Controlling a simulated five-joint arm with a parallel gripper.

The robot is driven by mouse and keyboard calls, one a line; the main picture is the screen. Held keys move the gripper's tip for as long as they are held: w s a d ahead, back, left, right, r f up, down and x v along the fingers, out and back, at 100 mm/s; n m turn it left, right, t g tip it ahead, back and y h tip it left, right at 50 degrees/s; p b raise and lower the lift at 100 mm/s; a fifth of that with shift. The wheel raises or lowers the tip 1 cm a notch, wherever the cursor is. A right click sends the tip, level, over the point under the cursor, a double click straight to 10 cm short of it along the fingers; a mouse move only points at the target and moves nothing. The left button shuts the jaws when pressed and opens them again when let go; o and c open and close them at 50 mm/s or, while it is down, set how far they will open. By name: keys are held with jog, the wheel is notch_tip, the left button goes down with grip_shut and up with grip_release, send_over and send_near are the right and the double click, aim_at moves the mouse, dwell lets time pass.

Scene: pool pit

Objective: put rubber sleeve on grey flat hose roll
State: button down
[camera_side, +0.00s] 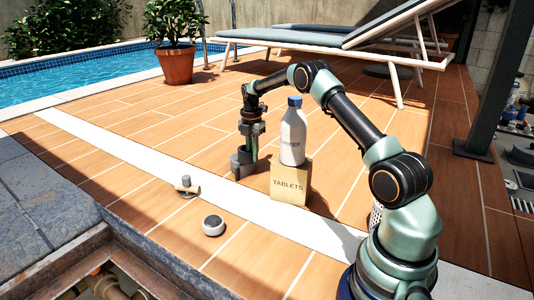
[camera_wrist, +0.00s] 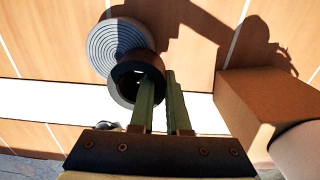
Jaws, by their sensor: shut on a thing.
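The rubber sleeve (camera_wrist: 123,88) is a thick black ring in the wrist view. My gripper (camera_wrist: 159,80) is shut on its wall, with the left finger in the hole and the right finger outside. The grey flat hose roll (camera_wrist: 112,45) shows its coiled top just beyond the sleeve, which covers part of its near edge. In the side view my gripper (camera_side: 249,153) points down at the grey roll (camera_side: 243,171), left of the carton. I cannot tell whether the sleeve touches the roll.
A carton marked TABLETS (camera_side: 290,185) with a white bottle (camera_side: 293,135) on it stands close to the right; the carton also shows in the wrist view (camera_wrist: 255,95). A small fitting (camera_side: 187,187) and a round puck (camera_side: 213,225) lie nearer the pit (camera_side: 110,280).

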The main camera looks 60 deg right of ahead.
jog(key=shift+f, duration=0.1)
jog(key=c, duration=1.2)
grip_release()
jog(key=shift+f, duration=0.1)
jog(key=shift+c, duration=0.2)
jog(key=o, duration=0.3)
jog(key=shift+o, duration=0.2)
